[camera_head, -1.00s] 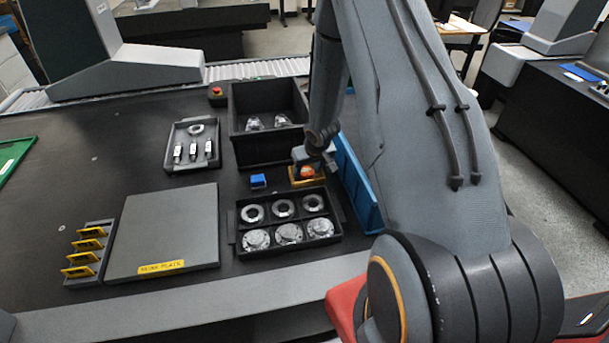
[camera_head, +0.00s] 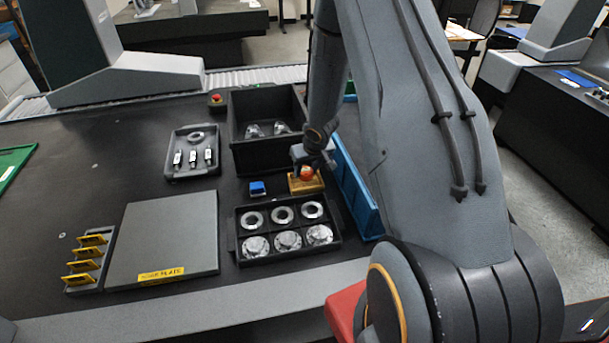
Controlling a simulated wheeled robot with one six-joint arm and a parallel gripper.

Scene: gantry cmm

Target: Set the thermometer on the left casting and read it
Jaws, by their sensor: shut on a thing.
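My gripper (camera_head: 307,168) is small in the view and points down over a yellow block (camera_head: 308,187). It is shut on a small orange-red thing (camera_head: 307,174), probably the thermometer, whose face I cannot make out. This thing is at the yellow block; I cannot tell whether it is clear of it. Two silvery castings stand in the deep black bin (camera_head: 262,165): a left casting (camera_head: 253,131) and a right casting (camera_head: 281,127). Other round metal parts lie in a black compartment tray (camera_head: 280,233), so which part is meant is not certain.
A blue block (camera_head: 258,188) sits left of the gripper. A long blue bin (camera_head: 357,195) stands close on the right. Left are a small parts tray (camera_head: 178,171), a grey plate (camera_head: 165,235) and a rack of yellow pieces (camera_head: 88,262).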

